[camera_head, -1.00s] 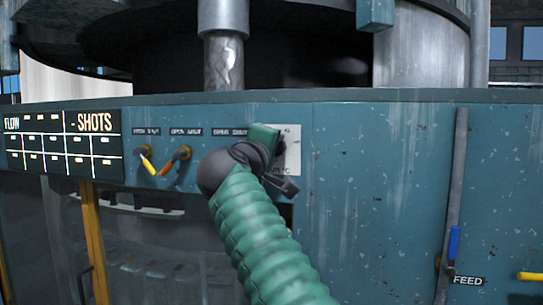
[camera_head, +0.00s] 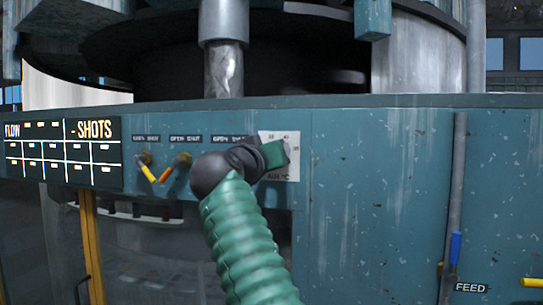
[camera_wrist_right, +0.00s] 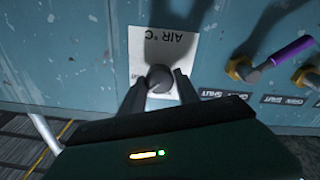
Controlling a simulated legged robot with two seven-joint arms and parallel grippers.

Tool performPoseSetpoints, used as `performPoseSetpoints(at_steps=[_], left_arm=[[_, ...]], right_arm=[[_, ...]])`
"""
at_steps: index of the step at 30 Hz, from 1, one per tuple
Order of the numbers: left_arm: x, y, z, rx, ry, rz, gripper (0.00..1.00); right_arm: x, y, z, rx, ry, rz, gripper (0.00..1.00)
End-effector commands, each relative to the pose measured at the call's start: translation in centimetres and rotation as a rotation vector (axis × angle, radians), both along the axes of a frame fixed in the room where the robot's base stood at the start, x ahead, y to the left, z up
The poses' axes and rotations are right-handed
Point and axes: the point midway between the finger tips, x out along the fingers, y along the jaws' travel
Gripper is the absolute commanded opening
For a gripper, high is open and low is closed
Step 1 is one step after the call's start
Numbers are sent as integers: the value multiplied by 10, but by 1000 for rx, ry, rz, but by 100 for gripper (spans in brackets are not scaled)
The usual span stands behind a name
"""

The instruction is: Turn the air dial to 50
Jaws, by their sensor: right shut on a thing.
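The white dial plate (camera_head: 291,172) is on the teal panel, partly covered by my right gripper (camera_head: 279,153). Its lower edge reads "AIR °C", and small scale marks show near its top and right. In the right wrist view the plate (camera_wrist_right: 184,48) appears upside down. The dark round dial knob (camera_wrist_right: 160,79) sits between the two fingers of my right gripper (camera_wrist_right: 161,82), which is shut on it. The knob is hidden in the head view, and I cannot read its setting. My left gripper is not in view.
Left of the dial are a yellow-handled valve (camera_head: 149,172) and an orange-handled valve (camera_head: 174,168). A purple-handled valve (camera_wrist_right: 291,51) is close beside the dial in the wrist view. A FLOW/SHOTS board (camera_head: 64,152) is further left. The panel right of the dial is clear up to a vertical pipe (camera_head: 456,200).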

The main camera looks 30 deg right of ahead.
Motion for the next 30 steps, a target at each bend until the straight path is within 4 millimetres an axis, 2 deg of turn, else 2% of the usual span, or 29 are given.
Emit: performPoseSetpoints(at_steps=[1,15,30], left_arm=[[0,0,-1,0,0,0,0],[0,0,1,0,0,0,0],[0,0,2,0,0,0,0]], right_arm=[[4,0,-9,38,-16,-2,0],[6,1,-11,295,-312,-2,0],[7,1,-12,403,-435,-1,0]])
